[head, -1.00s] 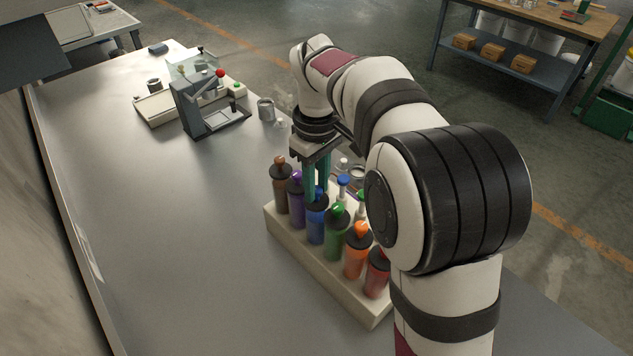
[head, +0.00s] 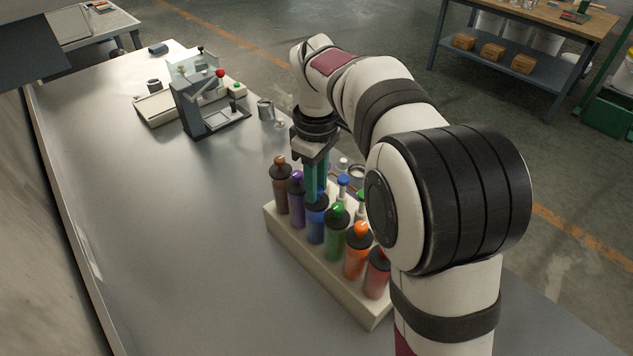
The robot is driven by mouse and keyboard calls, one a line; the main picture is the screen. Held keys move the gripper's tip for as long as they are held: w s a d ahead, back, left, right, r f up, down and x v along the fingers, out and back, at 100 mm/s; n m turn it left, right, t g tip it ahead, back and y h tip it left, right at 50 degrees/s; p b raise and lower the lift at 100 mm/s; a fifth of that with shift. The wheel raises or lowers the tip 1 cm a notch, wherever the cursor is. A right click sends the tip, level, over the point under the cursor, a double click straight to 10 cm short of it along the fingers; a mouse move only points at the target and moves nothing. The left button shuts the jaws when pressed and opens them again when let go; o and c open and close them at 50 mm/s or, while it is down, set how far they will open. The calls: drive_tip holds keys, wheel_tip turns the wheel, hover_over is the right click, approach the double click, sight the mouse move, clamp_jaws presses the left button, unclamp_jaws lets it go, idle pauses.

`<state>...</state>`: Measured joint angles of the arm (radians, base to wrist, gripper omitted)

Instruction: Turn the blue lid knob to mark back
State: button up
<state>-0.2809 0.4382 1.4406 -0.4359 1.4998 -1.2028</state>
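The blue bottle (head: 316,226) stands upright in the pale rack (head: 325,285), between a purple and a green bottle, with a dark cap on top. My gripper (head: 314,197) points straight down over this bottle, its teal fingers reaching to the top of the cap. No mark on the lid can be made out.
Brown (head: 281,188), purple (head: 297,207), green (head: 336,238), orange (head: 357,256) and red (head: 377,276) bottles stand close beside in the same row. Smaller blue-topped and green-topped items stand behind them. A grey press-like device (head: 196,105) and metal cup (head: 265,109) stand farther back. The table's left is clear.

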drive_tip(key=o, duration=0.4)
wheel_tip(320, 180, up, 16)
drive_tip(key=shift+f, duration=0.1)
drive_tip(key=shift+s, duration=0.1)
drive_tip(key=s+d+f+m, duration=0.3)
drive_tip(key=s+d+m, duration=0.1)
drive_tip(key=s, duration=0.3)
drive_tip(key=s+d+f+m, duration=0.3)
drive_tip(key=s+d+m, duration=0.15)
drive_tip(key=s, duration=0.25)
drive_tip(key=s+f+m, duration=0.3)
drive_tip(key=s+f, duration=0.1)
drive_tip(key=s+f+m+y, duration=0.1)
drive_tip(key=s+f+m, duration=0.2)
drive_tip(key=s, duration=0.2)
drive_tip(key=s+f+m, duration=0.3)
drive_tip(key=s+f, duration=0.1)
drive_tip(key=s, duration=0.1)
drive_tip(key=shift+s+f+y, duration=0.15)
drive_tip(key=shift+f+y, duration=0.15)
drive_tip(key=shift+y, duration=0.1)
